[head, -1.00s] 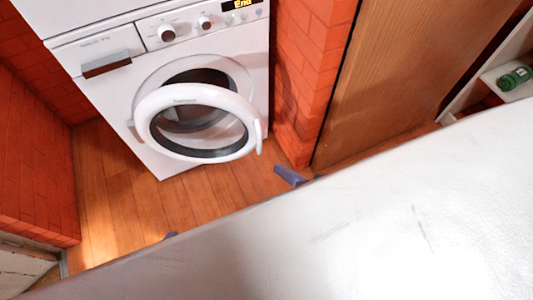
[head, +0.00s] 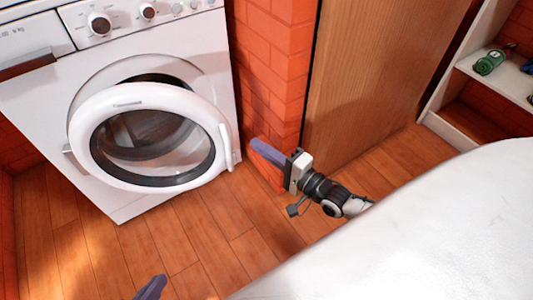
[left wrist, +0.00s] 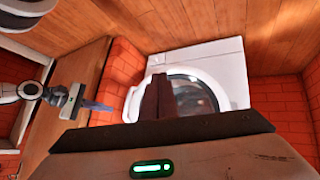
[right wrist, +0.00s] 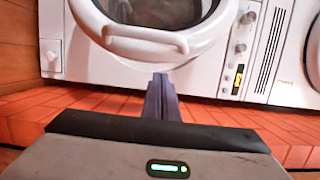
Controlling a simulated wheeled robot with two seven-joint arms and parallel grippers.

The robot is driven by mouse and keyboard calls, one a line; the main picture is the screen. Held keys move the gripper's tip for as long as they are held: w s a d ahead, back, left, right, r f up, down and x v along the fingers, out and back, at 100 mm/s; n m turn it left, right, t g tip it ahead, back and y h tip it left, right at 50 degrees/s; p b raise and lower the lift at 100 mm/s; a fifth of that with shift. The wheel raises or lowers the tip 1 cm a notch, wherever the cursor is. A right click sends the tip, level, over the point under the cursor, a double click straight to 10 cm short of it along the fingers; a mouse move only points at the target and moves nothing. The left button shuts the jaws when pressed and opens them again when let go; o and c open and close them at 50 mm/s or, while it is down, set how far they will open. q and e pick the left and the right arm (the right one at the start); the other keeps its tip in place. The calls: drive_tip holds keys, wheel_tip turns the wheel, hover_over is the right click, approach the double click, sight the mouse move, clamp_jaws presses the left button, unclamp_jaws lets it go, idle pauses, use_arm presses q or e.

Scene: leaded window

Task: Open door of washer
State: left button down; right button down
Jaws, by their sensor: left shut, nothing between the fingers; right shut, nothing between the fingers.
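The white washer (head: 70,205) stands at the left in the head view. Its round door (head: 78,130) is ajar, swung out from the porthole, with a handle (head: 227,148) on its right rim. My right gripper (head: 256,147) is shut and empty, its fingertips just right of the handle and apart from it in this view. In the right wrist view the shut fingers (right wrist: 160,82) point toward the door's handle (right wrist: 143,40). My left gripper (head: 152,286) is low in front of the washer, mostly cut off. In the left wrist view its shut fingers (left wrist: 157,88) overlap the door.
A red brick pillar (head: 272,70) and a wooden panel (head: 375,80) stand right of the washer. A shelf (head: 495,78) with a green bottle (head: 489,62) is at the far right.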

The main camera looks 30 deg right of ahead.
use_arm(q)
drive_tip(key=shift+w+d+r+t+h+b, duration=0.2)
drive_tip(key=shift+d+r+t+h+b, duration=0.15)
drive_tip(key=shift+d+r+b, duration=0.4)
use_arm(e)
drive_tip(key=w+a, duration=0.2)
drive_tip(key=a, duration=0.2)
drive_tip(key=shift+w+a, duration=0.4)
use_arm(q)
drive_tip(key=shift+a, duration=0.1)
